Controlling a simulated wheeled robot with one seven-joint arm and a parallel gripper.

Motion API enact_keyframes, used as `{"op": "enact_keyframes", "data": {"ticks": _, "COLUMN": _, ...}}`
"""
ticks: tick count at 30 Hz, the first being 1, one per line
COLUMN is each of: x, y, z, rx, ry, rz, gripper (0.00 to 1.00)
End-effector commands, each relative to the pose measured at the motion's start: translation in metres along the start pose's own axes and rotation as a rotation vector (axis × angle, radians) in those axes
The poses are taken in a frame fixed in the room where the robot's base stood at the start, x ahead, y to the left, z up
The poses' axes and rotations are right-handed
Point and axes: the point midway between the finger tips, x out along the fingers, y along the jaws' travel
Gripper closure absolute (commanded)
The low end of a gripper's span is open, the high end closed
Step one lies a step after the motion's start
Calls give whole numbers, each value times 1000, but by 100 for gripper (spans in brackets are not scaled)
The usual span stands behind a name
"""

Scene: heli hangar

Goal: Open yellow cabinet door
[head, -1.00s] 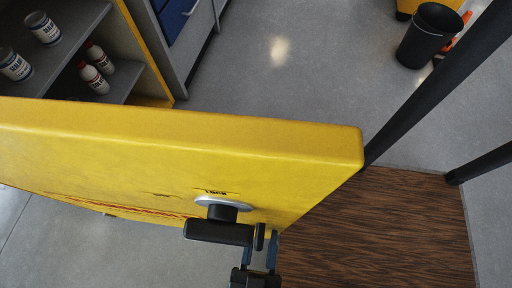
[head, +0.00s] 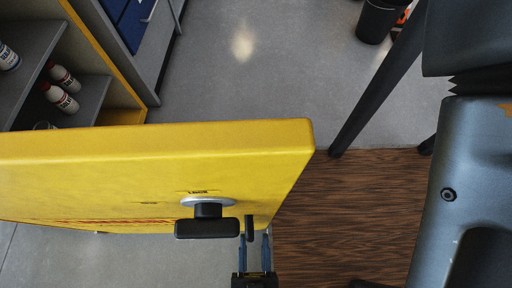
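The yellow cabinet door (head: 150,180) stands swung open, its thick top edge running across the left and middle of the head view. A black handle (head: 207,229) on a round silver plate sits on the door's near face, close to its free edge. My gripper (head: 257,238) is at the lower middle, just right of the handle. Its two fingers are apart with a gap between them, and I see nothing held. The left fingertip is close to the handle's right end; I cannot tell if they touch. The open cabinet (head: 85,55) shows grey shelves inside.
White bottles with red caps (head: 61,97) stand on the cabinet shelf. A grey unit with blue drawers (head: 135,25) is beyond. A black bin (head: 378,20) stands at the upper right. Grey floor (head: 250,85) beyond the door is clear; brown wood-look flooring (head: 340,205) lies right of it.

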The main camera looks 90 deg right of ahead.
Motion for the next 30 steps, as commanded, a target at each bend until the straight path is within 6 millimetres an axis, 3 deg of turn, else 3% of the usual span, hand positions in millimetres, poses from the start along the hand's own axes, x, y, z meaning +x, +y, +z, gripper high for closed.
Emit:
{"op": "enact_keyframes", "data": {"ticks": 1, "x": -13, "y": 0, "z": 2, "rx": 2, "ry": -16, "rz": -5, "gripper": 62}}
{"op": "enact_keyframes", "data": {"ticks": 3, "x": -17, "y": -1, "z": 2, "rx": 4, "ry": -14, "rz": -6, "gripper": 62}}
{"op": "enact_keyframes", "data": {"ticks": 30, "x": -47, "y": -21, "z": 2, "rx": 25, "ry": 35, "rz": 18, "gripper": 62}}
